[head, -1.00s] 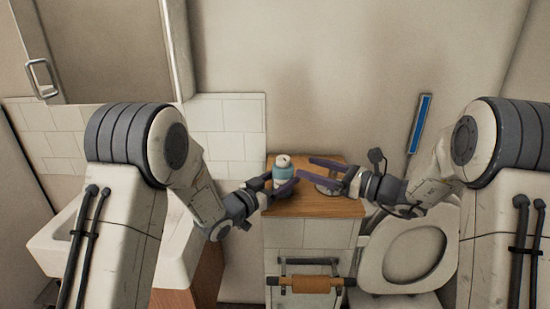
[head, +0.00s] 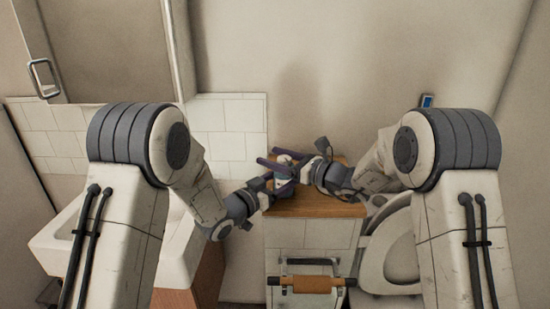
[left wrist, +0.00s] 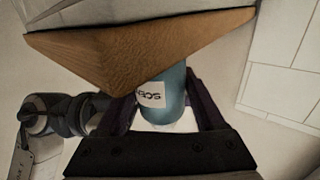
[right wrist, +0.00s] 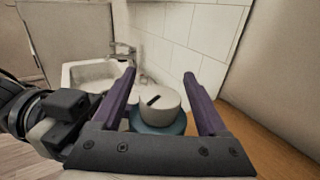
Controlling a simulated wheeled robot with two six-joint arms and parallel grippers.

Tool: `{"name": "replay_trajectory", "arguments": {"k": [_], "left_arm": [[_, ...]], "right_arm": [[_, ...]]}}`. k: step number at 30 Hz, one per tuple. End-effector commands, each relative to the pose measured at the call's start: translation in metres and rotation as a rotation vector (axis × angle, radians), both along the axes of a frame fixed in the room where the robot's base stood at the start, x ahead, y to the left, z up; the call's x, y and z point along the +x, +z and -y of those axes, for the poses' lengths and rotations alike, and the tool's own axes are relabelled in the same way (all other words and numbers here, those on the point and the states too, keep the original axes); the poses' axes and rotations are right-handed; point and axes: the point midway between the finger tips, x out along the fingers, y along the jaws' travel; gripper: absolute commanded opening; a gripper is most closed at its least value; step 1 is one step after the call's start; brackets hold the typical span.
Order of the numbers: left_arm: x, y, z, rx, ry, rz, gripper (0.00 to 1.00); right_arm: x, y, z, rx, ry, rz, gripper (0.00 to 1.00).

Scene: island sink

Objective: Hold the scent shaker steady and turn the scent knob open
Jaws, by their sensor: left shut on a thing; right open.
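The scent shaker is a teal bottle with a white label, standing on a small wooden top (head: 318,209); it shows best in the left wrist view (left wrist: 174,90). My left gripper (head: 282,186) is shut on its body, with one finger on each side (left wrist: 165,108). The scent knob (right wrist: 158,97) is a round, off-white cap with a dark slot mark on top. My right gripper (right wrist: 160,85) is open around the knob, a finger on either side with gaps between. In the head view my right gripper (head: 288,166) partly hides the shaker.
A white sink with a faucet (right wrist: 95,72) stands to the left. A toilet (head: 390,255) stands to the right of the cabinet. A paper roll holder (head: 308,284) is on the cabinet front. The wall is close behind.

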Motion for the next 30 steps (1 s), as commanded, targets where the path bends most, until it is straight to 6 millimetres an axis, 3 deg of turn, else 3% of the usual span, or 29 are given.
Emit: {"name": "replay_trajectory", "arguments": {"k": [6, 8, 12, 13, 20, 30], "left_arm": [[0.0, 0.0002, 0.0, 0.0, 0.0, 0.0, 0.05], [0.0001, 0.0002, 0.0001, 0.0, 0.0, 0.0, 0.05], [0.0001, 0.0002, 0.0002, 0.0, 0.0, 0.0, 0.05], [0.0001, 0.0002, 0.0002, 0.0, 0.0, 0.0, 0.05], [0.0001, 0.0002, 0.0003, 0.0, 0.0, 0.0, 0.05], [-0.0002, 0.0, 0.0006, -0.001, -0.001, -0.001, 0.05]], "right_arm": [[0.0002, 0.0, -0.0001, 0.0, 0.0, 0.0, 0.77], [0.0002, 0.0, 0.0001, 0.0, 0.0, 0.0, 0.57], [0.0001, 0.0001, 0.0003, 0.0, 0.0, 0.0, 0.04], [0.0001, 0.0001, 0.0003, 0.0, 0.0, 0.0, 0.0], [0.0001, 0.0009, -0.0003, 0.003, 0.064, 0.005, 0.0], [-0.0085, 0.0013, -0.0037, 0.003, 0.353, 0.005, 0.0]]}}
